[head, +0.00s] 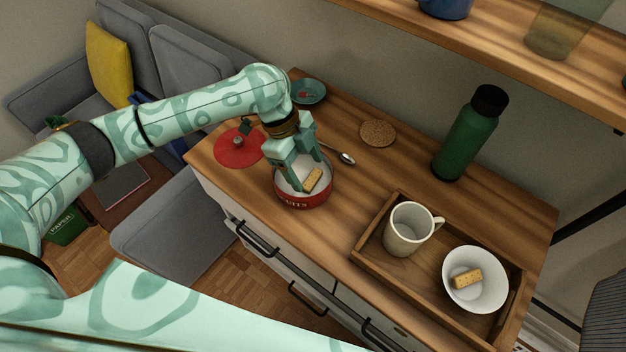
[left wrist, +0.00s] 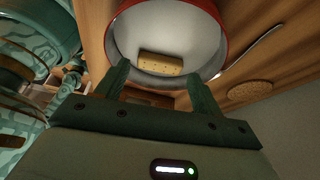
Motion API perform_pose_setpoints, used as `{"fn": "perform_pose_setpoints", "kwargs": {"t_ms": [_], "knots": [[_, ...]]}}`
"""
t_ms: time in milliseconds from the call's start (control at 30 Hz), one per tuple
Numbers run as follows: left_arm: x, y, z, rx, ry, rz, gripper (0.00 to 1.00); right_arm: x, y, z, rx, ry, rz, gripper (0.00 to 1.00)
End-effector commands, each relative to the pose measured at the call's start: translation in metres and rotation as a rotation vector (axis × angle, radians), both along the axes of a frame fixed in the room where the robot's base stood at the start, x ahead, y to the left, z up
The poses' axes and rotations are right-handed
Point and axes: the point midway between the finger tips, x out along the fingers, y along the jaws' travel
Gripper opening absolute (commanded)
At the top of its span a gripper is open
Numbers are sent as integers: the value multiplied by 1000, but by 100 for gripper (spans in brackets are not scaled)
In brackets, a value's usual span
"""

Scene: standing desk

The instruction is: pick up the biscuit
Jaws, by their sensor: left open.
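A rectangular tan biscuit (head: 313,180) lies inside a round red tin (head: 304,202) with a pale interior, on the wooden desk top. A second biscuit (head: 467,278) lies in a white bowl (head: 487,301) in the tray at the right. My left gripper (head: 309,177) is open and points down into the tin, its fingers close to the biscuit there. In the left wrist view, the biscuit (left wrist: 160,64) shows ahead of and between the two open fingertips (left wrist: 158,72), apparently not gripped. Part of the tin's near rim is hidden there behind my gripper. My right gripper is not in view.
A wooden tray (head: 375,266) holds a mug (head: 406,232) and the bowl. A red lid (head: 238,150), a spoon (head: 340,155), a cork coaster (head: 378,133), a small teal dish (head: 308,92) and a green bottle (head: 468,137) stand around the tin. A shelf (head: 480,48) overhangs the back.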

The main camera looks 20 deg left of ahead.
Motion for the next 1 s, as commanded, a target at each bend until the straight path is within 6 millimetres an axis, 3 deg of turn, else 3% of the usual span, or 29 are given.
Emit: {"fn": "perform_pose_setpoints", "kwargs": {"t_ms": [33,100,300,333,400,700,867,1000], "knots": [[-1,-3,-14,-1,6,0,67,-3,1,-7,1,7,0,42],[-2,-6,-20,0,4,-1,67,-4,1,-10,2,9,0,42],[-1,-6,-18,1,0,1,67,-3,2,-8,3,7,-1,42],[-1,-6,-18,1,0,1,64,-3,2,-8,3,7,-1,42],[-1,-6,-18,1,0,1,46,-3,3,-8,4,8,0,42],[-1,-6,-18,1,-1,1,46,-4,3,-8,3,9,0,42],[-1,-6,-10,1,-2,1,46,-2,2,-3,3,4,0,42],[-1,-7,12,1,-7,0,46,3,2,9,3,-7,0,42]]}}
